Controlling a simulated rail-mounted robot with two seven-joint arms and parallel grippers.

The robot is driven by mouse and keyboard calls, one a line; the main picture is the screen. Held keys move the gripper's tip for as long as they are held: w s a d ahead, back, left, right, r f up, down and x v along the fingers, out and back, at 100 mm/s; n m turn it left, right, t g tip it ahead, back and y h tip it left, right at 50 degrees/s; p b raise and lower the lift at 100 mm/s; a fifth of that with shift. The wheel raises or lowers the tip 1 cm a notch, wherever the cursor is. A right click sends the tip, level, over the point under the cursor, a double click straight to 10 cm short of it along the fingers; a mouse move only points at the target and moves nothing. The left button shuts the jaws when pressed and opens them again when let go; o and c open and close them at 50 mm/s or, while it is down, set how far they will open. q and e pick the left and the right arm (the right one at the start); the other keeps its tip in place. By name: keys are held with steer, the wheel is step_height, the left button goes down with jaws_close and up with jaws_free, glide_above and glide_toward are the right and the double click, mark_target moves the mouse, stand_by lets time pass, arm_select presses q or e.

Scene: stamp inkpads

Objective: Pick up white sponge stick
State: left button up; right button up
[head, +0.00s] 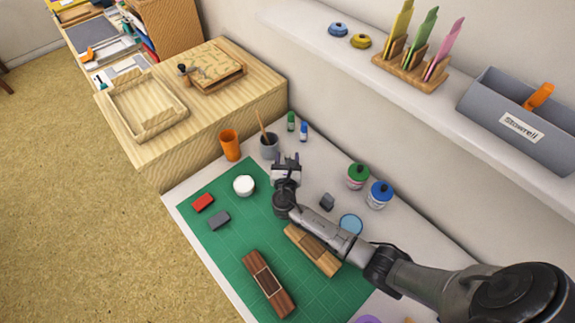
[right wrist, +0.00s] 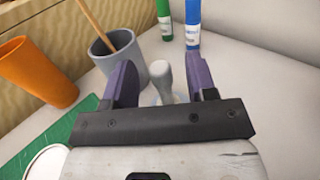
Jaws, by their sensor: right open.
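A pale whitish stick with a rounded top (right wrist: 165,76) stands upright between my right gripper's fingers in the right wrist view. It looks like the white sponge stick. Its lower end is hidden behind the gripper's body, and I cannot make it out in the head view. My right gripper (head: 286,160) is open over the white table at the mat's back edge. Its two purple fingers (right wrist: 162,80) are on either side of the stick, with visible gaps. My left gripper is not in view.
A grey cup (right wrist: 124,64) with a wooden stick is close to the left finger. An orange cup (head: 230,145) stands further left. Green (head: 291,121) and blue (head: 304,131) small bottles stand behind. A white round pad (head: 244,185) lies on the green mat (head: 228,256).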

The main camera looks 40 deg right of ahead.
mark_target(287, 158)
steer(key=x, duration=0.3)
steer(key=shift+w+d, duration=0.1)
jaws_close()
stand_by(0.4)
